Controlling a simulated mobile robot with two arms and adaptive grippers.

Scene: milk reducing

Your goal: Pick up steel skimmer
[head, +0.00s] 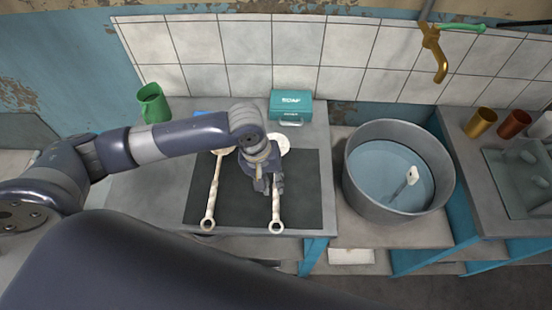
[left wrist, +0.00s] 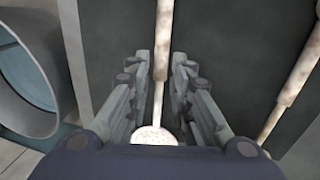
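Two long-handled utensils lie on a dark mat (head: 240,200). The right one, apparently the steel skimmer (head: 276,215), has a pale round head at the back and a ringed handle end at the mat's front edge. The left utensil (head: 213,195) lies parallel to it, with a tan head. My left gripper (head: 266,187) is over the right utensil's handle. In the left wrist view, the open fingers (left wrist: 161,70) stand on either side of the skimmer's shaft (left wrist: 158,100), with gaps showing on both sides. Its pale head is partly hidden by my wrist. My right gripper is out of view.
A large metal pot (head: 352,182) with bluish liquid and a white-ended utensil (head: 411,176) stands right of the mat. A teal box (head: 291,103) and green mug (head: 153,104) are at the back, by the tiled wall. Copper-coloured cups (head: 481,122) stand far right.

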